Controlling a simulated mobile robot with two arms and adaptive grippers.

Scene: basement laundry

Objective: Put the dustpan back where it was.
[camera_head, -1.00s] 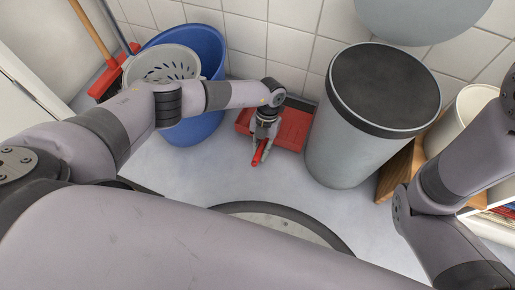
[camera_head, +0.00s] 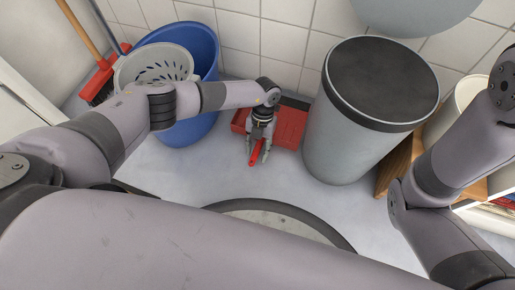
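The red dustpan (camera_head: 289,126) lies on the floor against the tiled wall, between the blue bucket and the grey bin. Its red handle (camera_head: 256,153) points away from the wall, toward me. My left gripper (camera_head: 258,161) is over the handle. Its two fingers are spread, one on each side of the handle, with gaps showing. The gripper and wrist hide part of the dustpan's middle. My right arm comes in at the right, but its gripper is outside the picture.
The blue bucket (camera_head: 208,50) with a light grey perforated insert (camera_head: 150,66) stands left of the dustpan. The grey bin (camera_head: 345,140) with a dark lid stands close on the right. A red broom (camera_head: 101,80) leans at the far left. Floor in front of the dustpan is clear.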

